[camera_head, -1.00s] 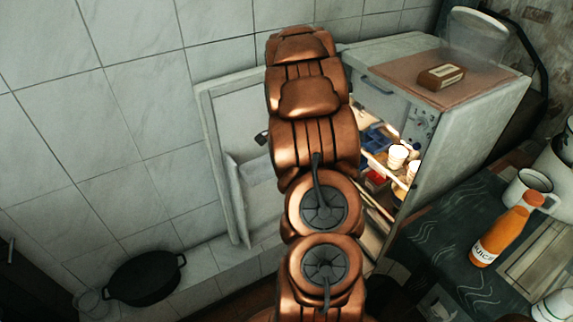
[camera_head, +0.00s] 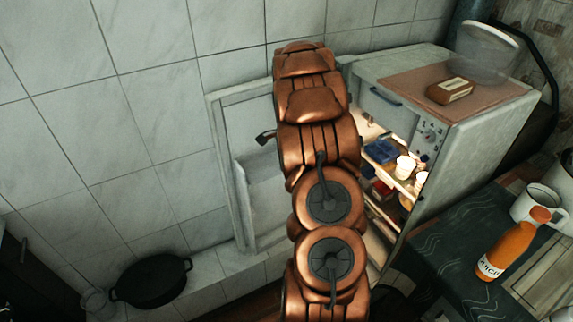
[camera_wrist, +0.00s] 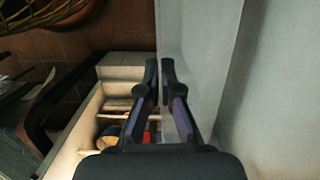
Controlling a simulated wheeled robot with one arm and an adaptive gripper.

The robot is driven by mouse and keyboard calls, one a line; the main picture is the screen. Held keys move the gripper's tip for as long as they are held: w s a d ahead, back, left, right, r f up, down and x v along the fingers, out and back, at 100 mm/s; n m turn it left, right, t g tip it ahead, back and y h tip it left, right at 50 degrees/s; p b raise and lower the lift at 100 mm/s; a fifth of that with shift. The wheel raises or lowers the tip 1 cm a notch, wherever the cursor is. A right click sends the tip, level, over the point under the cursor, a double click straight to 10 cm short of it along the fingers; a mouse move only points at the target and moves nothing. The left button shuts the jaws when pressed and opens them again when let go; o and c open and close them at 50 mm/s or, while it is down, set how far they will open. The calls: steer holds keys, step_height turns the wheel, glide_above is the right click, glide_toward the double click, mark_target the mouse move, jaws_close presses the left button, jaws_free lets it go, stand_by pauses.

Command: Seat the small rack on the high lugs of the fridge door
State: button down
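The fridge door (camera_head: 221,135) stands open at the left of the fridge (camera_head: 470,140), its inner side partly hidden behind my arm. A pale bin-like piece (camera_head: 262,195) shows low on the door. I cannot tell whether it is the small rack, and I cannot make out the high lugs. In the wrist view, my gripper (camera_wrist: 159,64) points down past a tall pale panel (camera_wrist: 195,50), probably the door.
The lit fridge interior holds cups (camera_head: 404,167) and a blue container (camera_head: 381,151). A brown loaf-like block (camera_head: 450,91) and a clear-lidded container (camera_head: 488,55) stand on top. A juice bottle (camera_head: 507,252) and enamel mug (camera_head: 535,205) stand at right. A black pot (camera_head: 152,282) sits lower left.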

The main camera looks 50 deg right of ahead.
steer(key=shift+w+d+p, duration=0.2)
steer(key=shift+w, duration=0.5)
steer(key=shift+w+d+p, duration=0.2)
steer(key=shift+w, duration=0.5)
steer(key=shift+f, duration=0.85)
steer(key=c, duration=1.9)
jaws_free()
steer(key=o, duration=0.7)
steer(key=shift+c, duration=0.2)
steer(key=shift+b, duration=0.3)
step_height(320, 180, up, 12)
steer(key=d, duration=0.1)
steer(key=shift+s+d, duration=0.35)
steer(key=shift+s, duration=0.05)
